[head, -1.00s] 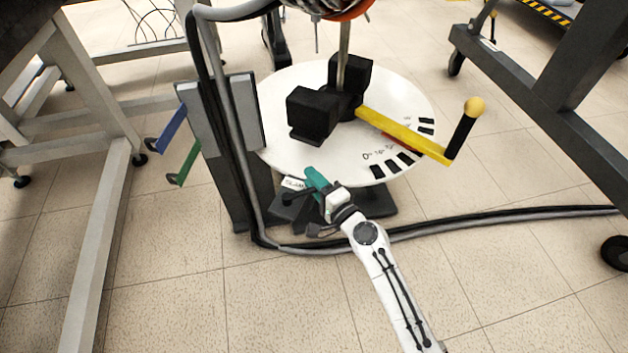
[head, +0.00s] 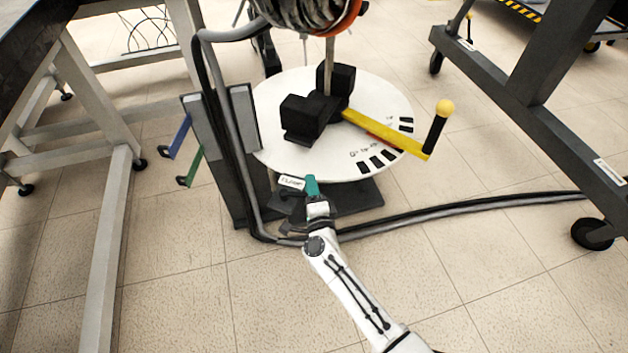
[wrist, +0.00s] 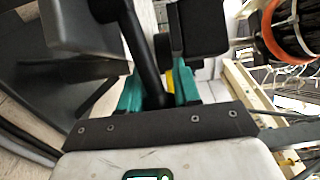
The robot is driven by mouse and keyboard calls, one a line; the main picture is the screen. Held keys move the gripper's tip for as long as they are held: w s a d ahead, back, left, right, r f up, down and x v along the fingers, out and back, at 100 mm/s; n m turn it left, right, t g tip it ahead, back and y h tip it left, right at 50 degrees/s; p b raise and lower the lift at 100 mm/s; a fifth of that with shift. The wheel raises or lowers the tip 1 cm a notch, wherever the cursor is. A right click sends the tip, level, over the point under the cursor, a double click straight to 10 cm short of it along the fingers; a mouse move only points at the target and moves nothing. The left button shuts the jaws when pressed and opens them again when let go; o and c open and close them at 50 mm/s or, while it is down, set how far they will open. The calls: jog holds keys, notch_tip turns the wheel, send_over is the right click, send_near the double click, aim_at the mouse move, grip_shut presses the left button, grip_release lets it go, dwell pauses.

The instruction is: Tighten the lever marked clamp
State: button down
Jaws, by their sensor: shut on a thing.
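The white label (head: 291,182), which appears to read CLAMP, sits at the front edge of the round white dial plate (head: 275,105) in the head view. My gripper (head: 312,186) with teal fingers is right beside the label, low at the plate's front. In the wrist view a black lever bar (wrist: 146,62) runs between the two teal fingers of my gripper (wrist: 158,88), and they are shut on it. In the head view the lever is mostly hidden by my gripper and the plate.
A yellow crank arm (head: 385,132) with a black handle and yellow knob (head: 444,107) reaches out to the right above the plate. Blue (head: 179,136) and green (head: 190,167) levers stick out at the left. Thick cables (head: 450,206) cross the floor. Open floor lies in front.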

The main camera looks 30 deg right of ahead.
jog(key=m+h, duration=0.1)
jog(key=s+a+g+h+p, duration=0.1)
jog(key=shift+r+m+h, duration=0.1)
jog(key=shift+m+h, duration=0.2)
jog(key=shift+m, duration=0.1)
jog(key=s+a+m+g+h+b, duration=0.1)
jog(key=m+g+h+b, duration=0.1)
jog(key=m+g+h, duration=0.1)
jog(key=s+a+m+g+h+b, duration=0.1)
jog(key=m+g+h+b, duration=0.2)
jog(key=s+a+m+g+h+b, duration=0.1)
jog(key=a+m+g+h+b, duration=0.1)
jog(key=g+h, duration=0.1)
jog(key=shift+s+f+m+g, duration=0.25)
jog(key=shift+m+g, duration=0.15)
jog(key=shift+g, duration=0.1)
jog(key=shift+b, duration=0.3)
jog(key=c, duration=1.2)
grip_release()
jog(key=shift+o, duration=0.2)
jog(key=shift+a+r, duration=0.1)
